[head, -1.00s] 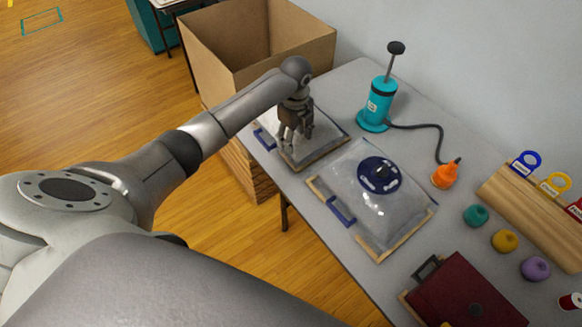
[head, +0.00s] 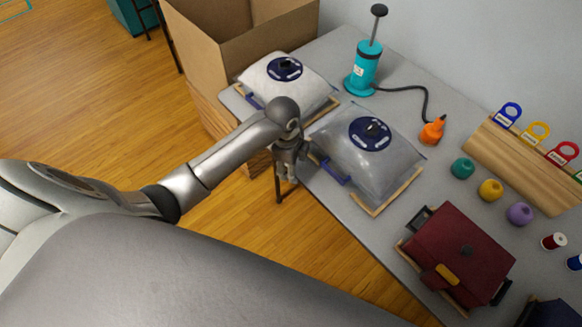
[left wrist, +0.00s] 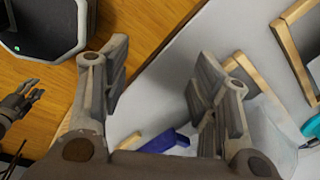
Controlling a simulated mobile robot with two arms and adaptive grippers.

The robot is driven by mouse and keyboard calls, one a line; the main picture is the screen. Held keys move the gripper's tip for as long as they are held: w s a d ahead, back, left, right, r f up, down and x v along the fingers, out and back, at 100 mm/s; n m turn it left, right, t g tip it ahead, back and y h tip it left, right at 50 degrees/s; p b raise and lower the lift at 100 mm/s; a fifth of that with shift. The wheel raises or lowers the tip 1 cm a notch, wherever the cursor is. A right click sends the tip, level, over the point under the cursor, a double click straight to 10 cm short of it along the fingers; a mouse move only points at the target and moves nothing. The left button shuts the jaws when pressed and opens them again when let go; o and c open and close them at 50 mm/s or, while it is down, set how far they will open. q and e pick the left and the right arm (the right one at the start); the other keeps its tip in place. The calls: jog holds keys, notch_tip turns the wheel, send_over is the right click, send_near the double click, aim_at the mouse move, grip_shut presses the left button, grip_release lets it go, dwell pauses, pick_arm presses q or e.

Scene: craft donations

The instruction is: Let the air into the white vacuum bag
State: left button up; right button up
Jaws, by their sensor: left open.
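The white vacuum bag (head: 303,88) lies at the far end of the grey table, puffed up like a pillow. It has a round dark blue valve (head: 285,68) on top and wooden edging; its near corner is partly hidden by my arm. A greyer, see-through puffed bag (head: 380,168) lies nearer, with a similar valve (head: 370,134) and a blue bar (head: 335,173) at its left edge. My left gripper (head: 287,178) is open and empty beside that greyer bag's left corner, at the table edge. In the left wrist view a blue bar (left wrist: 168,142) shows beyond its fingers.
A teal hand pump (head: 362,72) with a hose and orange nozzle (head: 432,132) stands behind the bags. A dark red case (head: 460,255) lies nearer. A cardboard box (head: 275,45) stands beyond the far end. A grey hand (left wrist: 18,105), probably my right gripper, shows over the floor.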

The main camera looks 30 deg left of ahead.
pick_arm(q)
jog(key=shift+s+d, duration=0.15)
jog(key=shift+s, duration=0.15)
jog(key=shift+c, duration=0.3)
